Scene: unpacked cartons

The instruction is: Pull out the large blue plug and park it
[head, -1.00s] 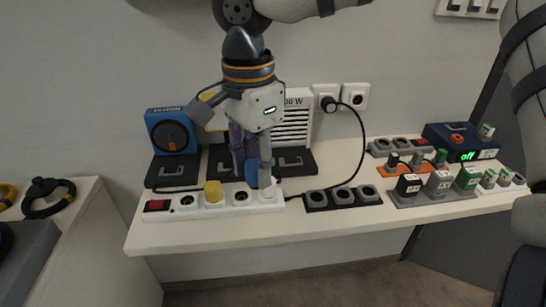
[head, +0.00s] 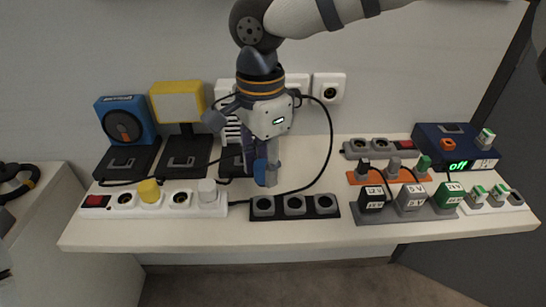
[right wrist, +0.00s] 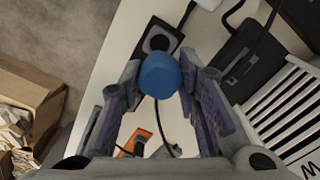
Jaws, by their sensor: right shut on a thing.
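The large blue plug (head: 261,172) is held in my right gripper (head: 262,168), off the white power strip (head: 103,211). In the right wrist view the blue plug (right wrist: 160,76) sits between the two fingertips of the right gripper (right wrist: 165,85). In the head view it hangs over the table near the left end of the black three-socket block (head: 279,216), whose sockets look empty. The white strip carries a yellow plug (head: 149,190) and a white plug (head: 207,189); its other two sockets look empty. My left gripper is out of view.
A blue timer-like device (head: 126,121), a yellow lamp (head: 178,103) and a white heater (head: 233,131) stand at the back left. A black cable (head: 331,150) loops down from the wall socket. Labelled adapters (head: 411,199) and a blue box (head: 455,146) occupy the right side.

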